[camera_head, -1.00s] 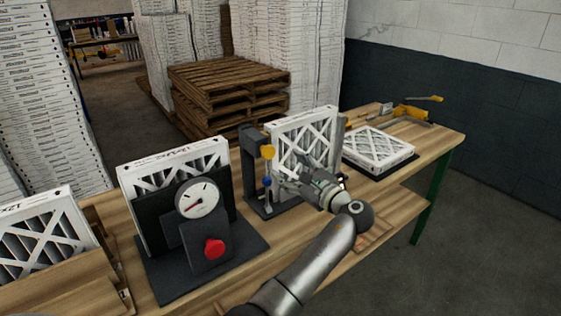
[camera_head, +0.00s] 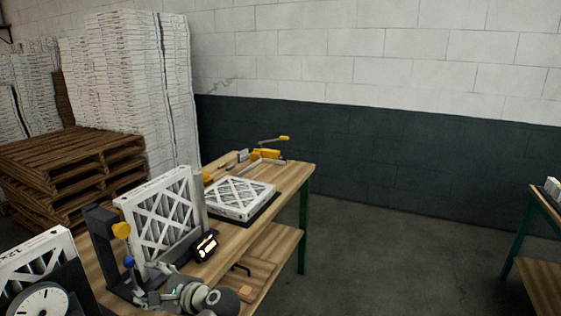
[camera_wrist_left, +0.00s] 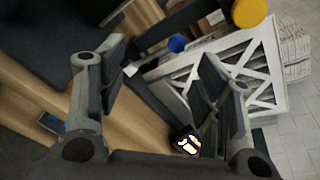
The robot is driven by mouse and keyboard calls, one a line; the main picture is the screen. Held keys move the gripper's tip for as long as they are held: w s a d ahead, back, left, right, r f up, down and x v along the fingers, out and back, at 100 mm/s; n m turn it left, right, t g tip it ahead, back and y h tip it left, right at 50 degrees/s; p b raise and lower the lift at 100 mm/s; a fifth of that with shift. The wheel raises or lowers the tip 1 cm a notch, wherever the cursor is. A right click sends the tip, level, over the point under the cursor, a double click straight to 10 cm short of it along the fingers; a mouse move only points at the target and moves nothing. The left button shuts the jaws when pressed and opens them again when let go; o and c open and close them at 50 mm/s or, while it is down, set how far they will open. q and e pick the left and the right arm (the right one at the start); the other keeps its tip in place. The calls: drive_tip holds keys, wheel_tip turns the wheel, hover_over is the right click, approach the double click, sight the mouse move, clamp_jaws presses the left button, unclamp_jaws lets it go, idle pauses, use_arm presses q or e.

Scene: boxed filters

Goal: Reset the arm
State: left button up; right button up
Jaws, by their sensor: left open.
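My left gripper (camera_head: 150,290) is low in the head view, in front of the black fixture (camera_head: 101,233) with yellow and blue knobs. In the left wrist view the two fingers (camera_wrist_left: 165,85) stand wide apart with nothing between them. A boxed filter (camera_head: 165,219) stands upright in the fixture, and it also shows behind the right finger in the left wrist view (camera_wrist_left: 262,62). A small black device with a lit display (camera_head: 206,246) sits beside that filter. My right gripper is in no view.
Another boxed filter (camera_head: 240,197) lies flat on a black base farther along the wooden table (camera_head: 292,181). A yellow clamp tool (camera_head: 266,154) is at the far end. A gauge (camera_head: 42,303) stands at lower left. Pallets (camera_head: 75,165) are behind. Floor to the right is clear up to another table (camera_head: 541,285).

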use_arm(q)
drive_tip(key=s+d+f+n+g+h, duration=0.1)
drive_tip(key=s+d+f+n+h, duration=0.2)
drive_tip(key=s+f, duration=0.5)
drive_tip(key=s+f+n+h, duration=0.3)
drive_tip(key=s+f+h, duration=0.1)
drive_tip(key=s+f, duration=0.4)
drive_tip(key=s+d+n+g+h, duration=0.1)
drive_tip(key=s+d+n+h, duration=0.25)
drive_tip(key=s, duration=0.55)
drive_tip(key=s+d+n+g+h, duration=0.1)
drive_tip(key=s+d+n+h, duration=0.3)
drive_tip(key=s, duration=0.5)
wheel_tip(320, 180, down, 28)
drive_tip(key=s+d+m+g+b, duration=0.1)
drive_tip(key=s+d+b, duration=0.1)
drive_tip(key=s+a+f+g+b, duration=0.1)
drive_tip(key=s+a+f, duration=0.2)
drive_tip(key=s+f, duration=1.3)
drive_tip(key=shift+s+a+f+y+b, duration=0.2)
drive_tip(key=shift+s+f+y+b, duration=0.15)
drive_tip(key=shift+f, duration=0.5)
